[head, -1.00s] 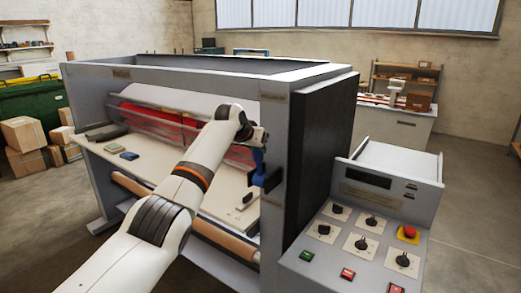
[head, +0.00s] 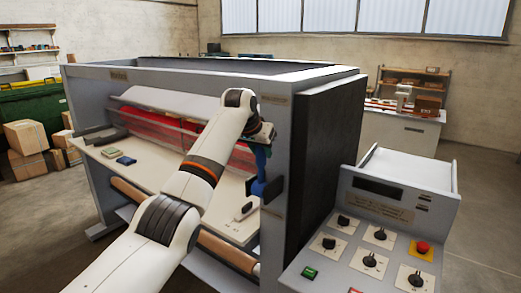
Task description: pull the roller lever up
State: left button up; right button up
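The large grey roll laminator (head: 190,72) fills the middle of the head view, with red sheet (head: 180,125) behind its slanted clear cover. A blue lever-like part (head: 258,188) with a dark block sits at the inner side of the right front post. My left arm reaches in from the lower left, and my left gripper (head: 263,150) is at that post, just above the dark block. Blue shows directly below the wrist, and I cannot tell where gripper ends and lever begins. The fingertips are too small and covered to show whether they are shut. My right gripper is not in view.
A control panel (head: 375,235) with black knobs, coloured buttons and a red emergency stop (head: 422,247) stands at the right, close to the post. Small pads (head: 125,160) lie on the feed table. Cardboard boxes (head: 27,137) stand at the far left.

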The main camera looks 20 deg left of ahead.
pick_arm(q)
jog(key=shift+o, duration=1.4)
jog(key=shift+w+d+f, duration=0.1)
jog(key=shift+w, duration=0.05)
jog(key=shift+s+r+b, duration=0.3)
jog(key=shift+r+b, duration=0.05)
jog(key=shift+r, duration=0.05)
jog(key=b+v, duration=0.4)
jog(key=v, duration=0.7)
